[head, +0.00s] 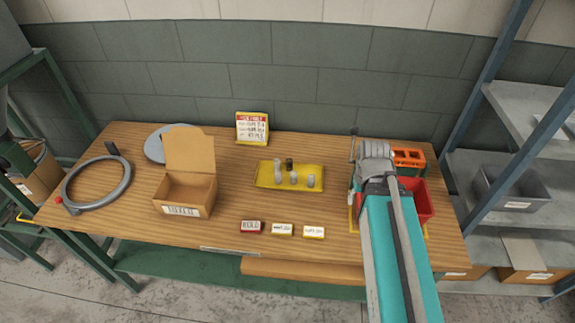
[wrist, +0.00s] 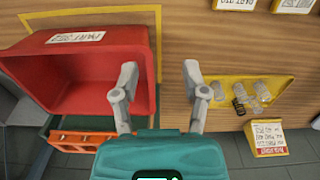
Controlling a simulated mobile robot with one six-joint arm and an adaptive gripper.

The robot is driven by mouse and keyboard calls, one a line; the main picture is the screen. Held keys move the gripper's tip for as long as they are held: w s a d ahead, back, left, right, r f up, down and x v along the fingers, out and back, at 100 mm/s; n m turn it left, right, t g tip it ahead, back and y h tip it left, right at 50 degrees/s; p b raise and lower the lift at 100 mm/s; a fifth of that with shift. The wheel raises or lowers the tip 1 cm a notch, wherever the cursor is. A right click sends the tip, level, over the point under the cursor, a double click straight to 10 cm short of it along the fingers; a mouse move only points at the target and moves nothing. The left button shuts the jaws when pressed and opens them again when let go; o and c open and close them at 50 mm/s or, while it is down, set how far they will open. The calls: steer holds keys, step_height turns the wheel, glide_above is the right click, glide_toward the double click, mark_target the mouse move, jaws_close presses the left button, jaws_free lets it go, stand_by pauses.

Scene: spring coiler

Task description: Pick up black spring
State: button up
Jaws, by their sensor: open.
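The black spring (wrist: 239,105) stands on the yellow tray (wrist: 278,84), among several pale grey springs (wrist: 262,90). In the head view it is the dark piece (head: 290,162) at the back of the tray (head: 265,177). My gripper (wrist: 160,75) is open and empty. In the head view my arm covers most of the gripper and part of the red bin.
An open cardboard box (head: 185,193) and a grey ring (head: 95,184) are left. Small labels (head: 282,230) lie in front.

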steer(key=shift+o, duration=0.9)
steer(key=shift+w, duration=0.1)
steer(key=r+n+p, duration=0.1)
steer(key=n, duration=1.6)
glide_above(290, 161)
steer(key=shift+a+r, duration=0.1)
steer(key=shift+a, duration=0.1)
step_height(290, 161, down, 9)
steer(key=b, duration=0.8)
steer(key=shift+r, duration=0.15)
steer(key=shift+b, duration=0.3)
steer(key=shift+w+d+f+b, duration=0.1)
steer(key=shift+f+b, duration=2.45)
steer(key=shift+f, duration=0.05)
